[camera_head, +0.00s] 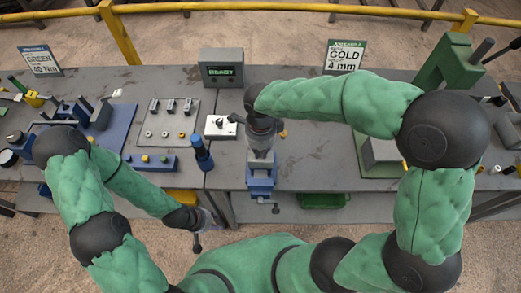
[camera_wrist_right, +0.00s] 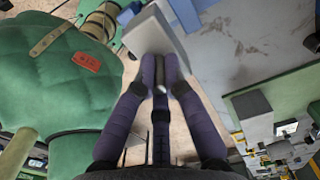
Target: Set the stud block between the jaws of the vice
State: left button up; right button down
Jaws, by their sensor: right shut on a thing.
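My right gripper (camera_head: 261,144) points down over the blue vice (camera_head: 261,184) at the table's front edge. In the right wrist view my right gripper (camera_wrist_right: 160,82) has its fingers closed together on a small grey metal part. A pale grey block (camera_wrist_right: 155,36) shows just past the fingertips; it looks like the stud block. The gripper hides most of it in the head view, and I cannot tell whether it is between the jaws or above them. My left gripper (camera_head: 207,220) hangs low in front of the table edge, away from the vice; its fingers are unclear.
A grey box with a lit display (camera_head: 222,69) and a white switch box (camera_head: 220,127) stand behind and left of the vice. A blue upright tool (camera_head: 201,154) is left of it. A green press (camera_head: 447,62) stands at right. Bare grey table (camera_head: 310,170) lies right of the vice.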

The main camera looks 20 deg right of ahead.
aim_at(261, 159)
jog(key=shift+f+b, duration=2.15)
jog(key=shift+f, duration=0.4)
jog(key=shift+b, duration=0.35)
dwell(0.4)
jog(key=shift+f+b, duration=1.65)
jog(key=shift+f, duration=0.25)
dwell(0.5)
jog(key=c, duration=0.8)
grip_release()
jog(key=shift+f, duration=0.1)
jog(key=shift+r+p, duration=2.3)
jog(key=shift+r, duration=1.3)
